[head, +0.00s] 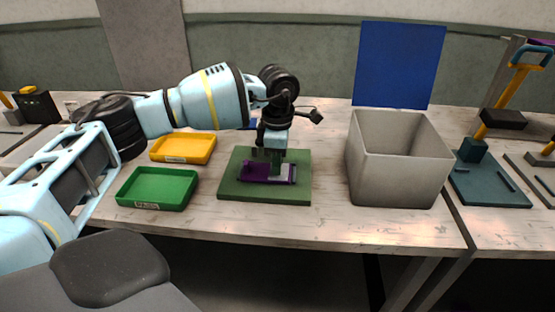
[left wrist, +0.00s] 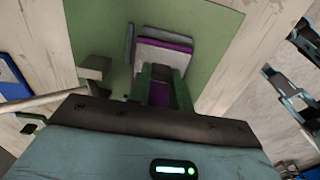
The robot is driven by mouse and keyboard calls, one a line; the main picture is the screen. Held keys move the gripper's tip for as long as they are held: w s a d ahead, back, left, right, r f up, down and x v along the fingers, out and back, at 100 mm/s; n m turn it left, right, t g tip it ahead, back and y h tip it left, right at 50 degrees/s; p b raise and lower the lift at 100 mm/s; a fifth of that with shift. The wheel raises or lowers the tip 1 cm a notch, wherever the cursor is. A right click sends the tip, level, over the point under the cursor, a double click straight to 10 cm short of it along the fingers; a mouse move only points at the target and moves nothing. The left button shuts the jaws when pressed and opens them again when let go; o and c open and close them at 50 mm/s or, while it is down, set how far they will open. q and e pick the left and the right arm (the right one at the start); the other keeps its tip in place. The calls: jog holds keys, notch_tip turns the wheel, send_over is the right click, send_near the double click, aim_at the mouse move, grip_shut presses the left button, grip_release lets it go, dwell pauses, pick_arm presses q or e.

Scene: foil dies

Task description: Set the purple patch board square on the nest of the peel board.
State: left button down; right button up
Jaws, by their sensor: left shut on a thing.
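The green peel board (head: 228,187) lies flat on the table in the middle of the head view; its surface also fills the left wrist view (left wrist: 95,25). The purple patch board (head: 258,172) is low over or on it, with a pale grey part at its right end. In the left wrist view a purple strip (left wrist: 165,44) shows beside a pale plate. My left gripper (head: 276,172) points down, its green fingers shut on the patch board. The fingers and palm hide much of it. I cannot tell whether it touches the nest. My right gripper is not in view.
A green tray (head: 158,205) and a yellow tray (head: 183,160) stand left of the peel board. A deep grey bin (head: 397,180) stands to its right, with a blue panel (head: 398,65) behind. A grey upright block (left wrist: 95,68) and a thin bar (left wrist: 129,43) rise near the held board.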

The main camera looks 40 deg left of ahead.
pick_arm(q)
jog(key=c, duration=1.3)
grip_release()
jog(key=shift+r, duration=0.1)
notch_tip(320, 180, up, 12)
jog(key=shift+r, duration=0.1)
